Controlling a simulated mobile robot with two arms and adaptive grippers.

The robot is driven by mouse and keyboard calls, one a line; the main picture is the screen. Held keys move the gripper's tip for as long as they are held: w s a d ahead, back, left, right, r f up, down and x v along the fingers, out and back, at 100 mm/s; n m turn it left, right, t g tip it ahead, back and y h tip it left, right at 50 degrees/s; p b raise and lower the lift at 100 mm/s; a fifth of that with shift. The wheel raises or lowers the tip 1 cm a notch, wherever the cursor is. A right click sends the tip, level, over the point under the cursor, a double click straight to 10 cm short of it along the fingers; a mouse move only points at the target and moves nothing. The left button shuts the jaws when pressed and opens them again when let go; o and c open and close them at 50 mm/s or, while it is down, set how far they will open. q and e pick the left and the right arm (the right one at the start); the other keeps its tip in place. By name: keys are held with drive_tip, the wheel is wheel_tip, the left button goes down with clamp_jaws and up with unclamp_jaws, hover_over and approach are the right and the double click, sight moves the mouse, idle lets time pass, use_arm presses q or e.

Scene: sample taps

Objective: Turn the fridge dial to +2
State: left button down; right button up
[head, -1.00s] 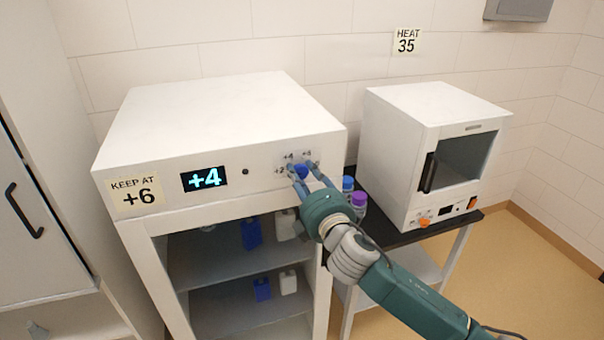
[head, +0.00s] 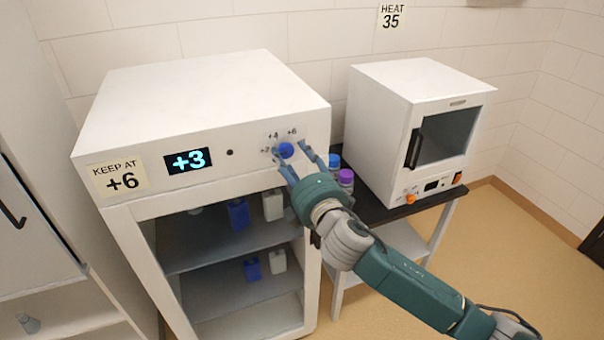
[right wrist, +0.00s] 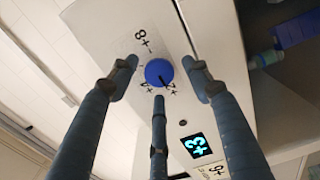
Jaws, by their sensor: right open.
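The fridge (head: 205,95) is a white cabinet with a lit display (head: 188,161) that reads +3. Its blue round dial (head: 286,150) sits at the right of the front panel, with small printed numbers around it. The dial also shows in the right wrist view (right wrist: 158,72); its dark mark points to the lower side, between two of the printed numbers. My right gripper (head: 293,158) is open in front of the dial, its fingers spread around it; they look clear of it in the right wrist view (right wrist: 160,80). My left gripper is not in view.
A note (head: 121,177) on the fridge reads KEEP AT +6. A white oven (head: 400,105) stands on a black-topped table to the right, below a HEAT 35 sign (head: 391,16). Purple-capped (head: 346,177) and blue-capped (head: 334,161) bottles stand close to my right gripper.

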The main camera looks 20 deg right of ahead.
drive_tip(key=s, duration=0.9)
drive_tip(key=shift+s+d, duration=0.3)
drive_tip(key=shift+s, duration=0.1)
drive_tip(key=w+d+f+m+g+h+b, duration=0.1)
drive_tip(key=d+f+m+g, duration=0.1)
drive_tip(key=f, duration=1)
drive_tip(key=w+d+f+m+g+b, duration=0.1)
drive_tip(key=d+f+m+g+b, duration=0.15)
drive_tip(key=f, duration=0.95)
drive_tip(key=s+d+f+m+g+b, duration=0.15)
drive_tip(key=s+f, duration=0.25)
drive_tip(key=f, duration=0.8)
drive_tip(key=s+d+f+m+g, duration=0.15)
drive_tip(key=s+f, duration=0.25)
drive_tip(key=f, duration=0.8)
drive_tip(key=s+f+m+g+b, duration=0.3)
drive_tip(key=s+f+m+g, duration=0.15)
drive_tip(key=s+f, duration=1.35)
drive_tip(key=s+a+f+m+g, duration=0.1)
drive_tip(key=s+f, duration=0.4)
drive_tip(key=s, duration=0.3)
drive_tip(key=s+a+f+m+g+b, duration=0.1)
drive_tip(key=s+a+f+g, duration=0.1)
drive_tip(key=s+f, duration=0.3)
drive_tip(key=s+a+f+m+g+b, duration=0.1)
drive_tip(key=s+f, duration=0.4)
drive_tip(key=s, duration=0.6)
drive_tip(key=shift+s+a+m+g, duration=0.35)
drive_tip(key=shift+m+g, duration=0.15)
drive_tip(key=shift+m, duration=0.1)
